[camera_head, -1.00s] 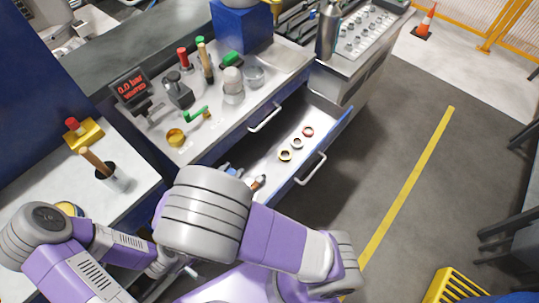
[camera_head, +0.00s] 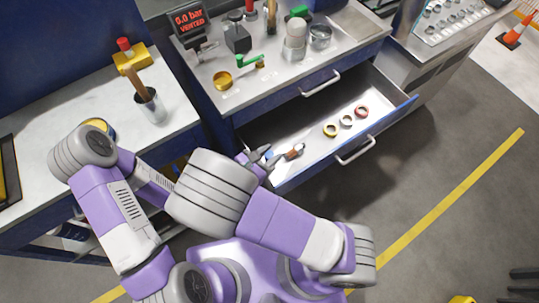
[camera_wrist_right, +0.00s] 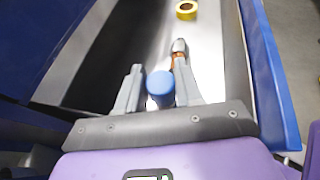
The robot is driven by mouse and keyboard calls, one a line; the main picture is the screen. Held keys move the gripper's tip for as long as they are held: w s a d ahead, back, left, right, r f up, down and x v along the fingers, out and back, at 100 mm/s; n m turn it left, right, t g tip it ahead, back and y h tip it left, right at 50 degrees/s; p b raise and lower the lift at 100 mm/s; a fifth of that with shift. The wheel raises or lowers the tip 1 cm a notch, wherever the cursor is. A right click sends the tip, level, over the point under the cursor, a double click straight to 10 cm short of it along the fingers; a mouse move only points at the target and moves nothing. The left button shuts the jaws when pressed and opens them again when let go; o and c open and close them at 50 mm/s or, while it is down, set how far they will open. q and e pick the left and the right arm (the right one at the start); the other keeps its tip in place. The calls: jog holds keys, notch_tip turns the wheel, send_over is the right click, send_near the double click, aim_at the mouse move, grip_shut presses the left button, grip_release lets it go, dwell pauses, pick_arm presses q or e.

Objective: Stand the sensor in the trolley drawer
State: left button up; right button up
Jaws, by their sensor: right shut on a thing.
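The trolley drawer (camera_head: 322,144) is pulled open, and its inside also shows in the wrist view (camera_wrist_right: 207,62). My right gripper (camera_head: 262,158) is at the drawer's left end in the head view. In the wrist view its fingers (camera_wrist_right: 160,92) are shut on a blue-topped cylinder, which I take as the sensor (camera_wrist_right: 160,83). The sensor's top faces the wrist camera. Its lower part is hidden, so I cannot tell whether it touches the drawer floor. A brown and silver piece (camera_head: 293,152) lies just beyond the fingertips. My left gripper is not in view.
Several rings lie in the drawer, including a yellow one (camera_head: 331,130) and a red one (camera_head: 361,111). The drawer's blue front wall (camera_wrist_right: 270,75) runs beside the gripper. The trolley top (camera_head: 285,75) above holds a gauge and fittings. A cup (camera_head: 151,108) stands on the left bench.

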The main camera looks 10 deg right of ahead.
jog(key=shift+r, duration=0.15)
jog(key=o, duration=1.1)
jog(key=shift+f, duration=0.2)
jog(key=shift+r, duration=0.15)
jog(key=p+v, duration=0.4)
jog(key=v, duration=0.8)
jog(key=shift+r, duration=0.15)
